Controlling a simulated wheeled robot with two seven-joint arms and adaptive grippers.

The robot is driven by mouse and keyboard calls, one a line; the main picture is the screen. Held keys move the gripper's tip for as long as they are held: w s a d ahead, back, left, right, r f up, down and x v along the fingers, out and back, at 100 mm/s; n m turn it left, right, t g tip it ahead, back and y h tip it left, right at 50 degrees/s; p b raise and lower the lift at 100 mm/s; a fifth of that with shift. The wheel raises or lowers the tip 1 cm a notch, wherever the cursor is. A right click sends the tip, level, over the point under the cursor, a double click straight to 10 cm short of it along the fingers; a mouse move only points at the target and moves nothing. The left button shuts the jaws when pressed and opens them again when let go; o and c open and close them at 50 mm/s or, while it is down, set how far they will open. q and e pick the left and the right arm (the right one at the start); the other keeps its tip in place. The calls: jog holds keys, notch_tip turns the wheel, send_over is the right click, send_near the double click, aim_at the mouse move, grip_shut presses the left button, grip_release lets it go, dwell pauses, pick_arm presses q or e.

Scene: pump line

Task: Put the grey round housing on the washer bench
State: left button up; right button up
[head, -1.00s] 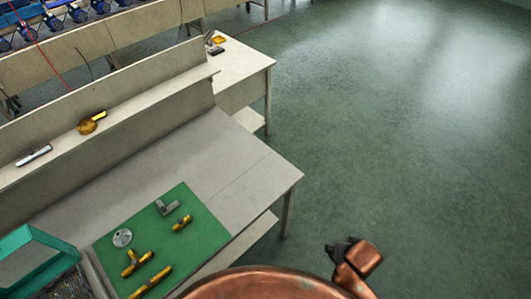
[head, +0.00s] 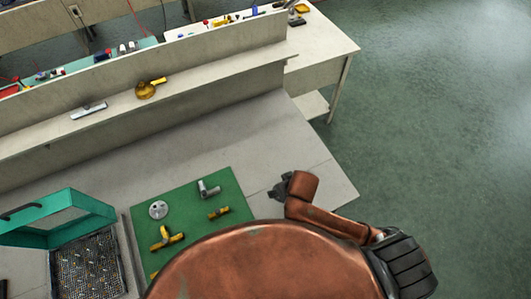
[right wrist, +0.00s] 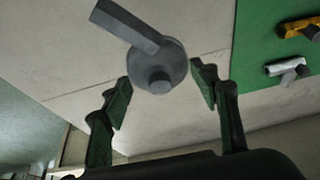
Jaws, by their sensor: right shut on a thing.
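A grey round housing (right wrist: 165,68) with a flat bar-shaped arm is between the two fingers of my right gripper (right wrist: 165,88) in the right wrist view. The right gripper is shut on it, above the pale bench top. In the head view the right gripper (head: 281,188) is dark and small, over the bench's right part beside the green mat; the housing cannot be made out there. The grey bench (head: 240,138) fills the middle of the head view; no label shows whether it is the washer bench. My left gripper is not in view.
The green mat (head: 183,203) holds a grey disc (head: 158,210), a grey fitting (head: 208,189) and brass fittings (head: 166,238). A teal-lidded box (head: 70,218) stands left. The back shelf (head: 200,86) carries a brass part (head: 147,89) and a silver part (head: 88,110). The bench behind the mat is clear.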

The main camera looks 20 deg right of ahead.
jog(key=w+a+r+n+y+p, duration=0.1)
jog(key=a+r+n+y+p, duration=0.1)
jog(key=a+r+n, duration=0.25)
jog(key=n+g+y+p, duration=0.1)
jog(key=n+g+p, duration=0.1)
jog(key=n+p, duration=0.35)
send_over(272, 183)
jog(key=s+d+b, duration=0.1)
jog(key=b, duration=0.1)
jog(key=shift+n, duration=0.6)
notch_tip(272, 183, down, 7)
jog(key=shift+d+f, duration=0.1)
jog(key=shift+f, duration=0.05)
jog(key=shift+w+d+f+p, duration=0.1)
jog(key=shift+f+p, duration=0.05)
jog(key=shift+f, duration=0.75)
jog(key=shift+d+f+p, duration=0.1)
jog(key=shift+f+p, duration=0.05)
jog(key=shift+f, duration=0.75)
jog(key=shift+f, duration=0.1)
jog(key=o, duration=1.6)
